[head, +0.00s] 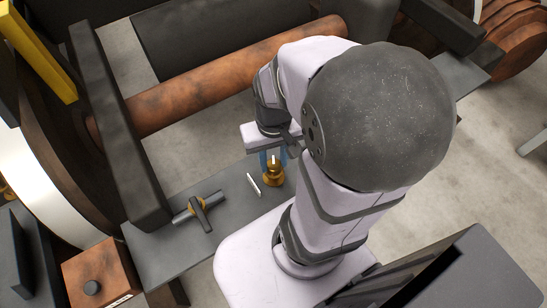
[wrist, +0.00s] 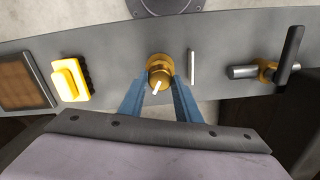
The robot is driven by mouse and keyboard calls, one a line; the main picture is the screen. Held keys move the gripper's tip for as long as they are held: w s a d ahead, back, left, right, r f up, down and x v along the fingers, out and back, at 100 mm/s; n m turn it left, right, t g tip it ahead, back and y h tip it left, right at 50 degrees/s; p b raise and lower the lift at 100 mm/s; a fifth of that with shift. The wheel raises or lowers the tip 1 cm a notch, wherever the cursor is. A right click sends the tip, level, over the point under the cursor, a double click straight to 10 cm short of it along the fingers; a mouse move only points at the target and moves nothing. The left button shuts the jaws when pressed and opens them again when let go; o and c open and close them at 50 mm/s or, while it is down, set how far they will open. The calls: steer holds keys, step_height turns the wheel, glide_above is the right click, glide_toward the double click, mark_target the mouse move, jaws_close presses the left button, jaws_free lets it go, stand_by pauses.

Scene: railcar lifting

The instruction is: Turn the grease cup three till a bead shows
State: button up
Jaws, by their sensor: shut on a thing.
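The grease cup is a small brass knob (wrist: 159,72) on the grey plate, with a white mark on its top. It also shows in the head view (head: 273,177), just below my gripper. My gripper (wrist: 160,84) has two blue fingers, one on each side of the cup, and is shut on it. In the head view my gripper (head: 273,160) points down over the cup. A white bar (wrist: 192,67) lies on the plate beside the cup. I cannot make out a grease bead.
A valve with a dark lever and brass hub (wrist: 265,70) stands on the plate to the right in the wrist view. A yellow block (wrist: 70,80) and a brown grid panel (wrist: 26,82) are to the left. A rusty axle (head: 190,92) runs behind.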

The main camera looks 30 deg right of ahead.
mark_target(273, 164)
steer(key=shift+m, duration=0.6)
steer(key=o, duration=1.1)
steer(key=shift+c, duration=0.2)
steer(key=shift+r, duration=0.15)
steer(key=shift+r+p, duration=1)
steer(key=shift+r, duration=2.55)
